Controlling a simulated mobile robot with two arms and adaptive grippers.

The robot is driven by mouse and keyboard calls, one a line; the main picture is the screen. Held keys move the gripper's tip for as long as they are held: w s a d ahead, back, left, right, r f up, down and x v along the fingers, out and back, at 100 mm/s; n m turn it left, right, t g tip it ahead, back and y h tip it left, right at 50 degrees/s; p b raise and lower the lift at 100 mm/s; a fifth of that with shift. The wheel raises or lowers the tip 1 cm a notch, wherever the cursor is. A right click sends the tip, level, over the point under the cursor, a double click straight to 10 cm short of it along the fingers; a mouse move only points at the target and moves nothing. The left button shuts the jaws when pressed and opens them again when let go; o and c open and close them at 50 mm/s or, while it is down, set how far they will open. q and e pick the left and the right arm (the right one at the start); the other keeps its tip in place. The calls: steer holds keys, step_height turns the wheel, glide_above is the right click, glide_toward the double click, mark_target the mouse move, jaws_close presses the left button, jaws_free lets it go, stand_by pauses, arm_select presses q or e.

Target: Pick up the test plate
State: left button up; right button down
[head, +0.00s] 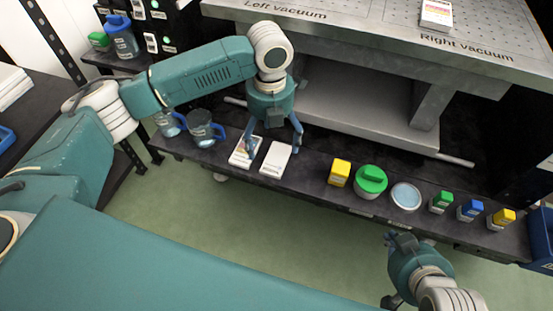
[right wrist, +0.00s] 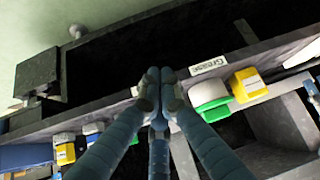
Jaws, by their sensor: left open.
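Two flat white plates lie side by side on the dark shelf in the head view. I cannot tell which is the test plate. My left gripper (head: 273,149) points down over them with its fingers spread, one by each plate, and holds nothing. I cannot tell whether the fingers touch the plates. My right gripper (head: 391,239) is in front of the shelf's right half; its fingertips meet in the right wrist view (right wrist: 159,80), with nothing between them.
Blue-handled jugs (head: 205,131) stand left of the plates. A yellow box (head: 340,172), a green-lidded tub (head: 370,181), a round dish (head: 405,196) and small bottles (head: 470,210) stand to the right.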

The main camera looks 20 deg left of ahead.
mark_target(272, 157)
arm_select(q)
steer(key=f, duration=0.1)
steer(key=f+b, duration=0.1)
steer(key=f, duration=0.1)
steer(key=f+b, duration=0.1)
steer(key=shift+s+d+f, duration=0.15)
steer(key=shift+s+f, duration=0.1)
steer(key=shift+f, duration=0.1)
arm_select(e)
steer(key=w+a+r+t, duration=0.1)
steer(key=w+r, duration=0.1)
steer(key=w+a+r+t+y, duration=0.1)
steer(key=w+r+t, duration=0.1)
steer(key=w+r, duration=0.1)
steer(key=w+a+r+t, duration=0.1)
steer(key=w+r+t, duration=0.1)
steer(key=r, duration=0.1)
steer(key=shift+w+y, duration=0.3)
steer(key=shift+w, duration=0.1)
arm_select(q)
steer(key=shift+f, duration=0.15)
steer(key=c, duration=1.3)
arm_select(e)
steer(key=shift+w+a+r, duration=0.15)
steer(key=shift+w+r, duration=0.05)
steer(key=shift+r, duration=0.25)
